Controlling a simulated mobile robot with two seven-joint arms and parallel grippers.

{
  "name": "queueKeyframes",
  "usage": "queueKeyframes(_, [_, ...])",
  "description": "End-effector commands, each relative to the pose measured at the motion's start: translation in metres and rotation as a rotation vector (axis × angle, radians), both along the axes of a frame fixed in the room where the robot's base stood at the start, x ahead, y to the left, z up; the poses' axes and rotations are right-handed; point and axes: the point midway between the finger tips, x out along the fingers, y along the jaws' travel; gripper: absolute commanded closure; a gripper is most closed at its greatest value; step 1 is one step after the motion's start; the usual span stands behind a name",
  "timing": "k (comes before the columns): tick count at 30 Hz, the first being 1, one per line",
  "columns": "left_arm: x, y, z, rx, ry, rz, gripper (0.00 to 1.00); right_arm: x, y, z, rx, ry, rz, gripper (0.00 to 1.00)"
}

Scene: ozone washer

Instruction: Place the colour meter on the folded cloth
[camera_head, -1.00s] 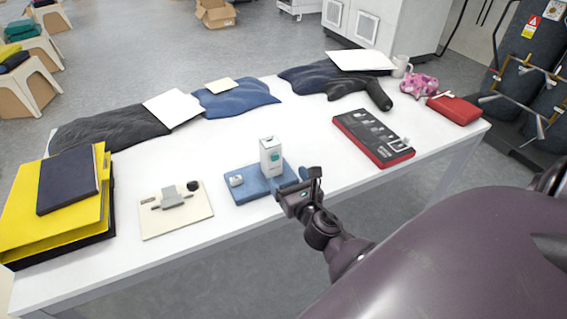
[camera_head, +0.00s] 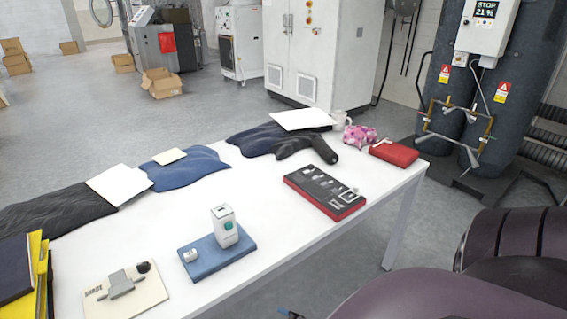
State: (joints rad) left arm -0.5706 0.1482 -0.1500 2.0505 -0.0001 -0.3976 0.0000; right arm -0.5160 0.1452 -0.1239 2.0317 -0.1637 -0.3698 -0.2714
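The colour meter (camera_head: 225,226), a white upright block with a teal spot on its front, stands on the folded cloth (camera_head: 208,265), a flat blue slab near the table's front edge. A small white cylinder-like piece (camera_head: 190,256) sits on the cloth's left part, apart from the meter. No gripper touches the meter. Only a small dark tip, seemingly of my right gripper (camera_head: 290,314), shows at the bottom edge, so its fingers cannot be read. My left gripper is out of view.
A cream board with a grey clamp-like tool (camera_head: 122,284) lies left of the cloth. A black and red case (camera_head: 325,192) lies to the right. Dark and blue garments (camera_head: 190,170) line the back. A red pouch (camera_head: 394,153) is at the far right. The table's middle (camera_head: 265,215) is clear.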

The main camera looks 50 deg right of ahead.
Motion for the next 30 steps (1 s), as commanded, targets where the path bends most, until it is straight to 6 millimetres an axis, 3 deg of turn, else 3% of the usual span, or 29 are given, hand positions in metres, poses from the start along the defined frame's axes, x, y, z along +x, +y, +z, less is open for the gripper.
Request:
queueKeyframes(3, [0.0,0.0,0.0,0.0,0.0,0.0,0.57,-0.018,0.01,-0.007,0.225,0.035,-0.097,0.19])
queueKeyframes(9, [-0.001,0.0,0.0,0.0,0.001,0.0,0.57,-0.029,0.018,-0.011,0.395,0.06,-0.175,0.19])
queueKeyframes(30, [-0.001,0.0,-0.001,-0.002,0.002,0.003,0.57,-0.029,0.018,-0.012,0.401,0.06,-0.177,0.19])
